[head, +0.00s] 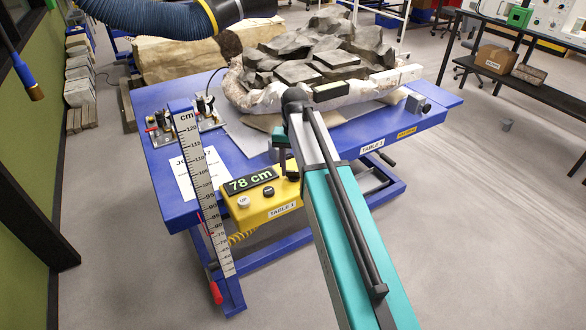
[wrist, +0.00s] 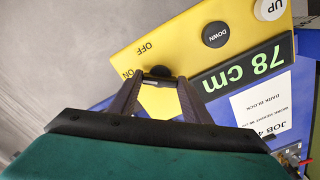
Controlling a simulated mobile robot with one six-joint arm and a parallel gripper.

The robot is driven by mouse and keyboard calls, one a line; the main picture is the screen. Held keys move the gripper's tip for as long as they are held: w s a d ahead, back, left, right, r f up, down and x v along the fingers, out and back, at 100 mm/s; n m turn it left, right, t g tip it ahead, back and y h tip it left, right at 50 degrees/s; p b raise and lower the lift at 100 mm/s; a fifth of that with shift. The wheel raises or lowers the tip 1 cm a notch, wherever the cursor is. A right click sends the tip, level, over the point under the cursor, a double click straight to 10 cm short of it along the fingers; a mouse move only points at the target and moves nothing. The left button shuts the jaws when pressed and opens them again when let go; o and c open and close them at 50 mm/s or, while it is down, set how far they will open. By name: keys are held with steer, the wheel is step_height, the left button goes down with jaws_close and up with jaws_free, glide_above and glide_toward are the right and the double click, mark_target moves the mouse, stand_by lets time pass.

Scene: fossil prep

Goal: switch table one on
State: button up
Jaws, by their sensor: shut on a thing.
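The yellow TABLE 1 control box (head: 262,213) is fixed to the front of the blue table (head: 160,170). Its display (head: 251,180) reads 78 cm. In the wrist view, the box (wrist: 195,45) carries a white UP button (wrist: 269,9), a black DOWN button (wrist: 216,34) and a dark rotary switch (wrist: 160,71) beside the labels OFF and ON. My gripper (wrist: 158,80) is shut on this switch. The fingers partly cover it, and I cannot tell which label it points to. In the head view my arm hides the switch.
A height scale (head: 203,190) stands at the table's front left. A large fossil block (head: 320,60) in a white jacket rests on the table. A blue hose (head: 150,18) hangs at the upper left. A dark bench (head: 540,85) stands at the right, with open floor before it.

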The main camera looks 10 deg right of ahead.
mark_target(294, 171)
steer(key=shift+n, duration=0.7)
steer(key=o, duration=1)
steer(key=shift+o, duration=0.2)
steer(key=shift+r, duration=0.15)
step_height(294, 171, up, 14)
steer(key=p, duration=0.9)
steer(key=shift+f, duration=0.25)
